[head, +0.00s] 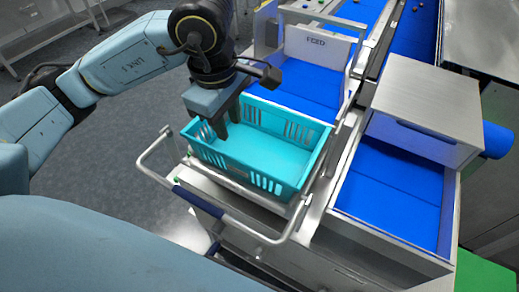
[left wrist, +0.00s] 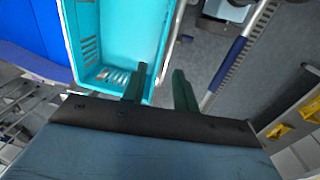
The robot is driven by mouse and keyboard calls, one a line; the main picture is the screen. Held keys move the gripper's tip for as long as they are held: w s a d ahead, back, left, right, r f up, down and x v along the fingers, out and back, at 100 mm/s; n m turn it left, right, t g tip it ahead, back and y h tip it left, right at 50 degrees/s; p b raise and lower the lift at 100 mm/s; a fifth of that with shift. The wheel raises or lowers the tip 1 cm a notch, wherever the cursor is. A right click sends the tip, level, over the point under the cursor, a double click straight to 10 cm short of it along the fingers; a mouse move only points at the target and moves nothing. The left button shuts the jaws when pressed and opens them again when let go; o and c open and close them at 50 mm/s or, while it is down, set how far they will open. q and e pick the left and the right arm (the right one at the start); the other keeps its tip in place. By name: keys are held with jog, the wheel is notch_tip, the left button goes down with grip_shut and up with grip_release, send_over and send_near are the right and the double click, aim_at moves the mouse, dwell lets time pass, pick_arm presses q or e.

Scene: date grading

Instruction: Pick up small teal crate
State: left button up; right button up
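The small teal crate (head: 240,165) is an open, empty basket with slotted walls. It sits upright on a metal stand beside the blue belt. My left gripper (head: 228,124) points down at the crate's far left end. In the left wrist view the crate (left wrist: 118,30) lies ahead, and the fingers of my left gripper (left wrist: 159,85) are apart. One finger is over the crate's inside and the other is beyond its wall, with the rim line running between them. Whether either finger touches the wall cannot be told. My right gripper is not in view.
A metal rail with a dark blue grip (head: 200,201) runs around the crate's near side. A FEED panel (head: 317,46) stands behind it. A steel box (head: 425,105) and a blue belt section (head: 392,205) are to the right. Open grey floor lies left.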

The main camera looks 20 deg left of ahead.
pick_arm(q)
notch_tip(320, 180, down, 4)
jog(key=b, duration=0.2)
send_over(239, 172)
notch_tip(239, 172, down, 8)
jog(key=shift+s+r+b, duration=0.15)
jog(key=shift+r+b, duration=0.1)
jog(key=shift+b, duration=0.2)
jog(key=shift+f, duration=2.65)
grip_shut()
